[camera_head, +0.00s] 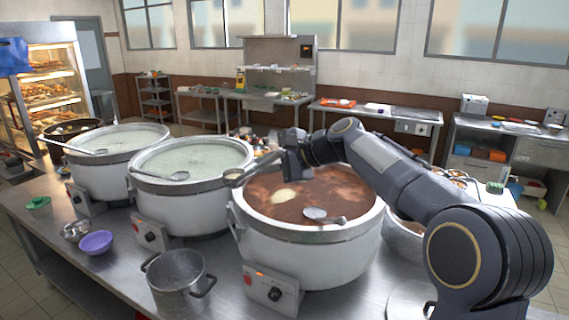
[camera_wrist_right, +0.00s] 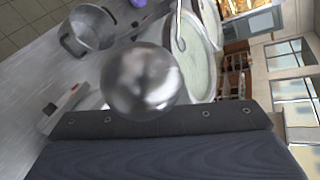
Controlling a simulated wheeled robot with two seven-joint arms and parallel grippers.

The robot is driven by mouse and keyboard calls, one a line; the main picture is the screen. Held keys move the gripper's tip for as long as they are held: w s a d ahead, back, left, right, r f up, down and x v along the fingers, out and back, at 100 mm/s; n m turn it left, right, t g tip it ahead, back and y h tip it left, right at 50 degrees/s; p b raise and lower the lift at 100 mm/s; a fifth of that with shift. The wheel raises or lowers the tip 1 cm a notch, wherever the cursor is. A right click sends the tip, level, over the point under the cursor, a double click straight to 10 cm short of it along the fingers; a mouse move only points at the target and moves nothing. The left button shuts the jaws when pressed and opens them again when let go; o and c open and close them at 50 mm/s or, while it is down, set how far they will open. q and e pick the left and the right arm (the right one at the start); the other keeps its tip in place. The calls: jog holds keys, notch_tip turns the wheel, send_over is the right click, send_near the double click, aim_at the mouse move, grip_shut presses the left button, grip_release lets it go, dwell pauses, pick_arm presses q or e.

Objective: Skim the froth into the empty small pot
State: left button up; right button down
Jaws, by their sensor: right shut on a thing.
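The right stockpot (camera_head: 310,250) holds brown liquid with a pale froth patch (camera_head: 283,196) and fainter pinkish patches. My right gripper (camera_head: 290,166) is over this pot's far left part, shut on a ladle. The ladle's bowl (camera_head: 233,176) is left of the gripper, by the rim between the right and middle pots; its round metal bowl (camera_wrist_right: 143,80) fills the middle of the right wrist view. Its contents cannot be told. The empty small pot (camera_head: 178,286) stands at the front; it also shows in the right wrist view (camera_wrist_right: 90,30). My left gripper is not in view.
A second ladle (camera_head: 322,214) rests in the brown liquid. The middle stockpot (camera_head: 190,206) and left stockpot (camera_head: 105,180) hold pale congee, each with a ladle. A purple bowl (camera_head: 95,242) and metal bowl (camera_head: 76,230) sit at the left. The steel table is clear around the small pot.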

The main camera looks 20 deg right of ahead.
jog(key=w+a+n+g+y+p, duration=0.25)
jog(key=a+n+g, duration=0.2)
jog(key=a, duration=0.65)
notch_tip(320, 180, down, 21)
jog(key=b, duration=1.3)
jog(key=shift+s+d+y+b, duration=0.15)
jog(key=shift+s+y+b, duration=0.1)
jog(key=shift+y+b, duration=0.15)
jog(key=shift+t, duration=0.25)
jog(key=n+p, duration=0.1)
jog(key=p, duration=0.1)
jog(key=w+n+g+h+p, duration=0.1)
jog(key=n+p, duration=0.1)
jog(key=shift+r+h+p, duration=0.25)
jog(key=shift+r+p, duration=0.05)
jog(key=shift+p, duration=0.05)
